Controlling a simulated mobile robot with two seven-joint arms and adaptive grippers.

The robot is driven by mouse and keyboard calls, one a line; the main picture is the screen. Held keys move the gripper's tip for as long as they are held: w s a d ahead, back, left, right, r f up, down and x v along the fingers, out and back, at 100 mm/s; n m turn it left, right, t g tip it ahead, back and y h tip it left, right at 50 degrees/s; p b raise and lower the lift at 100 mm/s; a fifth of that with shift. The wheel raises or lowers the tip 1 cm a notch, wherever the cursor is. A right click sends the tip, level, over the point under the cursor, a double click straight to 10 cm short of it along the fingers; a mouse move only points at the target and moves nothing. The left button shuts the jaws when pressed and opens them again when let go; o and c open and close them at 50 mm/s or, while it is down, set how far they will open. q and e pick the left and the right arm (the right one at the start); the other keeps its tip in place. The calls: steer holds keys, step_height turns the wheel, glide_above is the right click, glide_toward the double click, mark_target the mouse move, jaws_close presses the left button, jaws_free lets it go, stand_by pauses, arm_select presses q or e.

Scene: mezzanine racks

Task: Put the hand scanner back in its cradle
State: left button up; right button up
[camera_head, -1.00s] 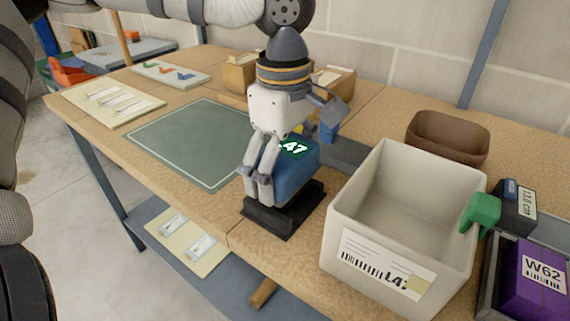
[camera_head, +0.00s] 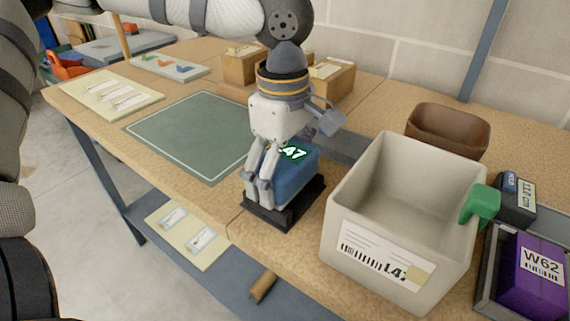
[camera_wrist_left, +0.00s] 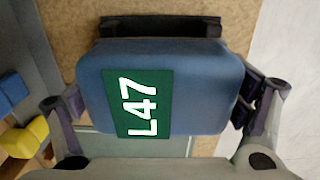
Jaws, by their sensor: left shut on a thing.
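The hand scanner is a blue rounded body with a green panel reading L47 (camera_head: 291,180). My left gripper (camera_head: 268,180) reaches down from above and is shut on it. The scanner is right over the black cradle (camera_head: 262,216) near the table's front edge, its underside at or just above the cradle. I cannot tell whether it is fully seated. In the left wrist view the scanner (camera_wrist_left: 200,85) fills the space between the fingers, with the dark cradle (camera_wrist_left: 160,25) showing past its upper edge. My right gripper is not in view.
A white bin (camera_head: 385,250) labelled L47 stands close to the right of the cradle. A brown bowl (camera_head: 448,130) is behind it. A green mat (camera_head: 190,135) lies clear to the left. Blue (camera_wrist_left: 14,90) and yellow (camera_wrist_left: 25,140) blocks are near the gripper.

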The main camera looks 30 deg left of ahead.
arm_select(q)
steer(key=o, duration=1.1)
step_height(320, 180, up, 12)
steer(key=shift+s+r, duration=0.1)
